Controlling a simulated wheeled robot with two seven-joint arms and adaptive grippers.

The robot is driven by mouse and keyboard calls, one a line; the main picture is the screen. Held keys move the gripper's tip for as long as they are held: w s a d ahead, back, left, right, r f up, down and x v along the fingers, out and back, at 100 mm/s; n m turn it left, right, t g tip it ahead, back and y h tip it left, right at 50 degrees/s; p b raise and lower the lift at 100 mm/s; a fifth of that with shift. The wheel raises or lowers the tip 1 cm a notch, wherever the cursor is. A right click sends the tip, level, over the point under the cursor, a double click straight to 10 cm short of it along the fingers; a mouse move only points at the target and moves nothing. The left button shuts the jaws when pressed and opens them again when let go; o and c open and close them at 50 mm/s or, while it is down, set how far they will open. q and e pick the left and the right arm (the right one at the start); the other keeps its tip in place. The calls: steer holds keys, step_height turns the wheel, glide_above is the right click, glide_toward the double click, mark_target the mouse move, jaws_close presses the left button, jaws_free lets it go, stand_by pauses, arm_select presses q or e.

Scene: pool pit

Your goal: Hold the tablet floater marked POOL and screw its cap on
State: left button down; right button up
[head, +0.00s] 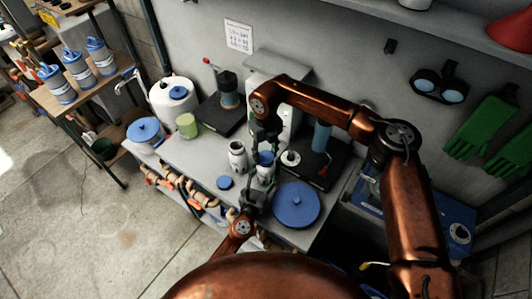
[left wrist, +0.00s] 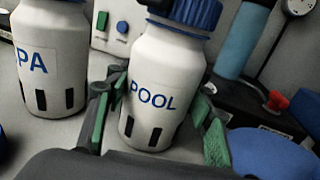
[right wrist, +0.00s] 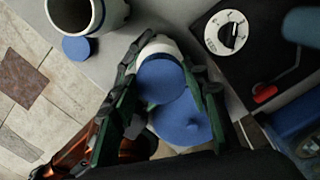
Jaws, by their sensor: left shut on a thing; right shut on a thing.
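The white tablet floater marked POOL (left wrist: 152,95) stands upright on the bench, dark slots low on its side. My left gripper (left wrist: 155,110) is shut around its body, green pads on both sides. A ribbed blue cap (left wrist: 190,12) sits on the floater's neck; how tightly it is threaded I cannot tell. My right gripper (head: 265,138) reaches down from above and is shut on this cap, which also shows between its fingers in the right wrist view (right wrist: 160,80). The floater also shows in the head view (head: 265,176), partly hidden by the grippers.
A second white floater (head: 238,160), its label partly reading PA (left wrist: 48,65), stands open-topped to the left. A loose blue cap (head: 224,183) lies in front of it. A large blue lid (head: 296,205) is at the right. Behind are a dark tester base (head: 318,160) and a blue cylinder (head: 321,135).

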steer(key=m, duration=0.6)
steer(key=shift+d+m, duration=0.1)
steer(key=shift+m, duration=0.3)
steer(key=m, duration=0.5)
steer(key=shift+d+m, duration=0.1)
steer(key=shift+m, duration=0.3)
steer(key=m, duration=0.5)
steer(key=shift+m, duration=0.4)
steer(key=m, duration=0.6)
steer(key=shift+s, duration=0.2)
steer(key=o, duration=0.8)
steer(key=shift+r, duration=2.2)
